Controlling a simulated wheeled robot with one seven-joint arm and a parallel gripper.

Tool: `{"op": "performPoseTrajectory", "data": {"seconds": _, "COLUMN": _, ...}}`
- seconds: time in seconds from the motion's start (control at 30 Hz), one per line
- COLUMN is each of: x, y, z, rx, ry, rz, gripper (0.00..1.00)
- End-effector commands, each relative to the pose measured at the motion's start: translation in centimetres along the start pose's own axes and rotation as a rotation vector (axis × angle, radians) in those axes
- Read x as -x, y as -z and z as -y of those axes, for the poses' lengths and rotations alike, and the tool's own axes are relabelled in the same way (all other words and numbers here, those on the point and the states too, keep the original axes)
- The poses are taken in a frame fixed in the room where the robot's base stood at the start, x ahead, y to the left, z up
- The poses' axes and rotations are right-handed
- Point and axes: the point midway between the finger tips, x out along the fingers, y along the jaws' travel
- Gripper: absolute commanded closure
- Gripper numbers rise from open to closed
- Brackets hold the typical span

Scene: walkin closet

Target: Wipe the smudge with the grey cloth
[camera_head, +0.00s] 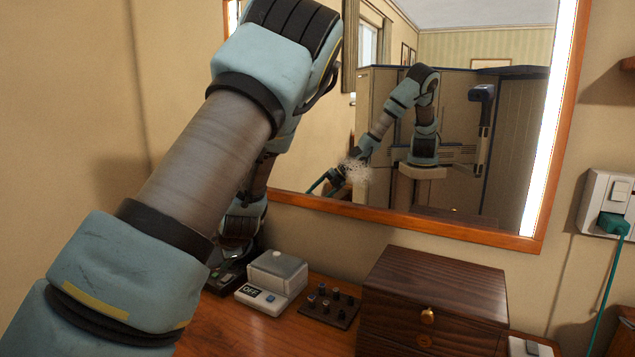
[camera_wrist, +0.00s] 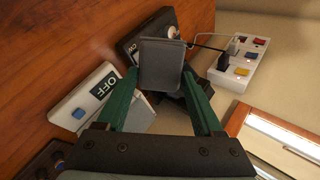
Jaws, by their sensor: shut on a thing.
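The smudge (camera_head: 357,171) is a white, scribbled patch on the lower part of the wall mirror (camera_head: 470,190). My gripper (camera_wrist: 162,78) shows in the wrist view with two green fingers. The cloth is above the tabletop, near the small devices at the back left. In the head view my arm hides the gripper and cloth directly; the green fingers show only in the mirror's reflection, left of the smudge. The smudge does not show in the wrist view.
A white OFF box (camera_head: 272,284), a dark device (camera_wrist: 146,34) and a knob panel (camera_head: 329,305) stand on the wooden tabletop (camera_head: 275,335). A dark wooden box (camera_head: 434,290) stands below the mirror. A power strip (camera_wrist: 243,62) lies near the wall. A green-plugged outlet (camera_head: 604,203) is right.

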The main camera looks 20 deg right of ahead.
Motion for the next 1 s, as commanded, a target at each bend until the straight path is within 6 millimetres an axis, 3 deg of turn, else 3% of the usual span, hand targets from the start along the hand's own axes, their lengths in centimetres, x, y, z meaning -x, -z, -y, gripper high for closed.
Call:
{"op": "performPoseTrajectory", "data": {"seconds": 0.27, "x": 3.5, "y": 5.3, "z": 2.8, "rx": -0.196, "ry": 0.236, "rz": -0.253, "gripper": 0.76}}
{"op": "performPoseTrajectory", "data": {"seconds": 0.37, "x": 6.6, "y": 9.0, "z": 4.2, "rx": -0.289, "ry": 0.381, "rz": -0.431, "gripper": 0.76}}
{"op": "performPoseTrajectory", "data": {"seconds": 0.5, "x": 12.2, "y": 14.4, "z": 5.6, "rx": -0.373, "ry": 0.559, "rz": -0.687, "gripper": 0.76}}
{"op": "performPoseTrajectory", "data": {"seconds": 0.6, "x": 16.0, "y": 17.2, "z": 6.0, "rx": -0.398, "ry": 0.641, "rz": -0.824, "gripper": 0.76}}
{"op": "performPoseTrajectory", "data": {"seconds": 0.8, "x": 20.9, "y": 20.1, "z": 6.0, "rx": -0.414, "ry": 0.72, "rz": -0.974, "gripper": 0.76}}
{"op": "performPoseTrajectory", "data": {"seconds": 1.0, "x": 22.0, "y": 21.1, "z": 6.2, "rx": -0.415, "ry": 0.735, "rz": -1.007, "gripper": 0.76}}
